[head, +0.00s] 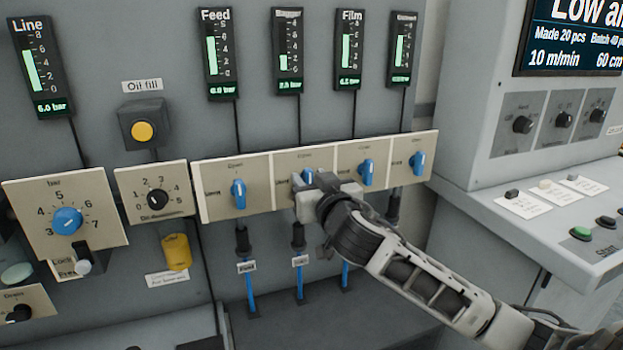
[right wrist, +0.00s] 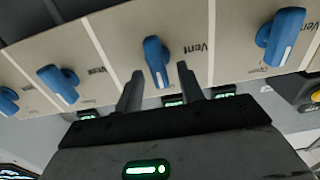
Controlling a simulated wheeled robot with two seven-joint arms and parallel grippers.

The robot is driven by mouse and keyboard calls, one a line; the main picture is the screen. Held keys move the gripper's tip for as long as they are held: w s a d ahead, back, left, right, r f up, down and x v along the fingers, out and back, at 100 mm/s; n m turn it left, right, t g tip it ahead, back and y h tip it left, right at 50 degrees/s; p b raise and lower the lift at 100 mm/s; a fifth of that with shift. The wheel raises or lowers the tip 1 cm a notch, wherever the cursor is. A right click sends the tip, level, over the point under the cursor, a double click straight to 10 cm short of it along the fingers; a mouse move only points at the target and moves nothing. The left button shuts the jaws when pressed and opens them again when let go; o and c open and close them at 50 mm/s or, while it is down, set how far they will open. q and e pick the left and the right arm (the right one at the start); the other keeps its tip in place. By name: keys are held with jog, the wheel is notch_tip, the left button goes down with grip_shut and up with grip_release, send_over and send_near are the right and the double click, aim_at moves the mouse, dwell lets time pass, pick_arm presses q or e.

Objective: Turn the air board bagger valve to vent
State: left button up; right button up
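The air board is a beige panel (head: 258,199) with a row of blue valve handles. The second valve from the left (head: 307,177) is mostly hidden behind my right gripper (head: 315,186). In the right wrist view, upside down, this blue handle (right wrist: 155,55) stands between the two fingers of the gripper (right wrist: 157,72). The fingers are apart, one on each side; contact cannot be told. The handle's white mark points toward the gripper, and "Vent" is printed beside it. My left gripper is not in view.
Neighbouring blue valves are the Feed-side one (head: 238,194) at left and two at right (head: 366,172), (head: 417,163). Blue hoses (head: 299,278) hang below the panel. A control console (head: 545,190) stands at the right. A yellow cylinder (head: 177,252) sits lower left.

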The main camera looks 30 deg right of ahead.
grip_shut()
